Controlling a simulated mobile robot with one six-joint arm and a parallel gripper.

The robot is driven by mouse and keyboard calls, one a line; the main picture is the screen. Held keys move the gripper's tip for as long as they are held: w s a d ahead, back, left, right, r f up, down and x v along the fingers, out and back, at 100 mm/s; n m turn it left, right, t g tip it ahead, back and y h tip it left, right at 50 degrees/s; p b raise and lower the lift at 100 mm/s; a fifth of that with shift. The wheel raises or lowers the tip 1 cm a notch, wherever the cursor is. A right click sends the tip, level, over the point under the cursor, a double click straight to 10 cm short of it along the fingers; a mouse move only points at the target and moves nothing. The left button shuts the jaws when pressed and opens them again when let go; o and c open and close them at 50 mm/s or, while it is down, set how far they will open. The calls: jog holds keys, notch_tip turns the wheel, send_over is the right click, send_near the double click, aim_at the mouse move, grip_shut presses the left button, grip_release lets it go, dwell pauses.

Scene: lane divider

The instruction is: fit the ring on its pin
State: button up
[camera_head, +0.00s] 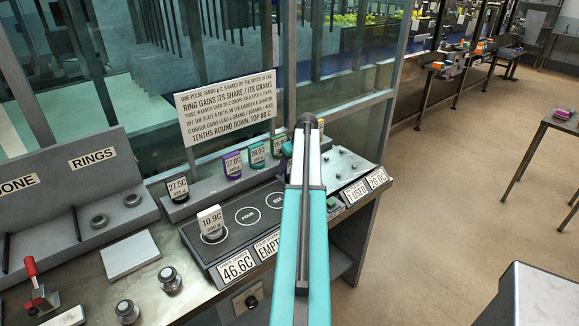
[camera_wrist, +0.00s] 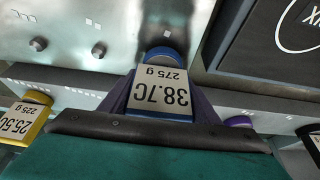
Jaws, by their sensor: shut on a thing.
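My gripper (camera_wrist: 160,108) shows in the wrist view, its two fingers on either side of a blue piece (camera_wrist: 161,53) with a white label reading 38.7C, 275 g. The gripper is shut on this piece. In the head view my teal arm hides the gripper and that piece. Grey rings (camera_head: 131,200) lie on the grey rack (camera_head: 62,200) at the left, by the RINGS sign; one (camera_head: 99,220) is nearer its thin dark upright pin (camera_head: 76,223). Another dark pin (camera_head: 5,253) stands under the DONE sign.
Labelled pieces stand on the bench: black 27.5C (camera_head: 178,194), white-labelled 10.9C (camera_head: 212,222), purple 27.0C (camera_head: 233,165) and teal 28.0C (camera_head: 257,155). A yellow 25.5C piece (camera_wrist: 35,98) is left in the wrist view. A dark panel (camera_head: 240,232) bears circles. A red-handled lever (camera_head: 36,285) stands front left.

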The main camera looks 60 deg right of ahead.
jog(key=shift+f, duration=0.45)
jog(key=o, duration=1.3)
jog(key=shift+o, duration=0.2)
jog(key=shift+r, duration=0.2)
jog(key=b+v, duration=0.3)
jog(key=v, duration=1)
jog(key=shift+s+r+b, duration=0.25)
jog(key=shift+b, duration=0.05)
jog(key=shift+a+f, duration=0.1)
